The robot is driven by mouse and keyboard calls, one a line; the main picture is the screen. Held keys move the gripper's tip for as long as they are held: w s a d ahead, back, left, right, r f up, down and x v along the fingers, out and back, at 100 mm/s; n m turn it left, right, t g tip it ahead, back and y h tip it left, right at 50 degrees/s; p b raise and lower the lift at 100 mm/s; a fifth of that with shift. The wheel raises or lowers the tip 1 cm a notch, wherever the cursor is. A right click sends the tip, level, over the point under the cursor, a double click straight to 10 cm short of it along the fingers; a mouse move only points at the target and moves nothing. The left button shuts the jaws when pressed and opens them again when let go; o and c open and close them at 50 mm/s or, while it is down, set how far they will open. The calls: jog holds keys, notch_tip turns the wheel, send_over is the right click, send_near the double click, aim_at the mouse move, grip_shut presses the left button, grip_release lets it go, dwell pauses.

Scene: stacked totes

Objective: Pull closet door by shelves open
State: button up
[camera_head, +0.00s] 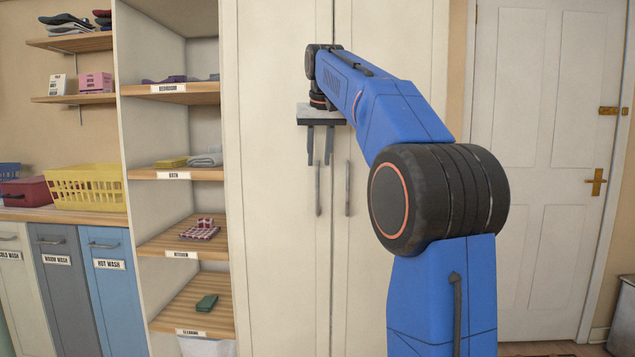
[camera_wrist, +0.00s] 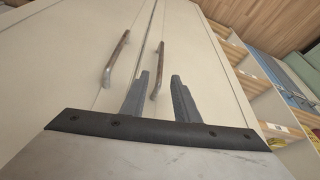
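The closet (camera_head: 275,100) has two tall cream doors, both shut, side by side. The door by the shelves is the left one in the head view, with a slim vertical metal handle (camera_head: 318,190) near the middle seam. The other door's handle (camera_head: 348,188) is just right of it. My gripper (camera_head: 319,162) hangs fingers down in front of the left door, just above that handle in the picture. Its two fingers are apart and empty. In the wrist view, the shelf-side handle (camera_wrist: 161,70) shows between the fingertips, beyond them. I cannot tell the exact gap; no grip shows.
Open shelves (camera_head: 180,174) with folded cloths and labels stand left of the closet. A yellow basket (camera_head: 86,188) sits on a counter (camera_head: 60,215) above laundry bins (camera_head: 112,290). A white room door (camera_head: 545,150) is at right. My arm covers part of the right closet door.

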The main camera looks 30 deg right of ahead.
aim_at(318, 176)
jog(key=x, duration=0.8)
jog(key=shift+w+f, duration=0.15)
jog(key=shift+f, duration=0.15)
grip_shut()
